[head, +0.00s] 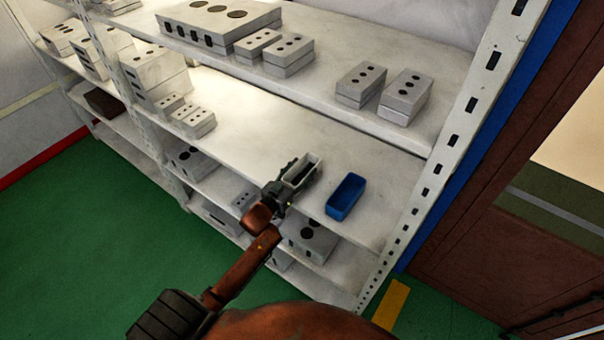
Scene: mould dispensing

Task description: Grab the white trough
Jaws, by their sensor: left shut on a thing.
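The white trough (312,168) is a small open box at the front of the middle shelf of the rack. My left gripper (290,186) reaches up to it from the lower left and is shut on its near end. The gripper covers part of the trough's near side. I cannot tell whether the trough touches the shelf or is slightly lifted. My right gripper is not in the head view.
A blue trough (345,197) stands on the same shelf just right of the white one. Grey blocks with holes (405,97) stand on the upper shelf, others below. The rack's slotted post (435,165) bounds the right side. The middle shelf (270,125) is clear behind the troughs.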

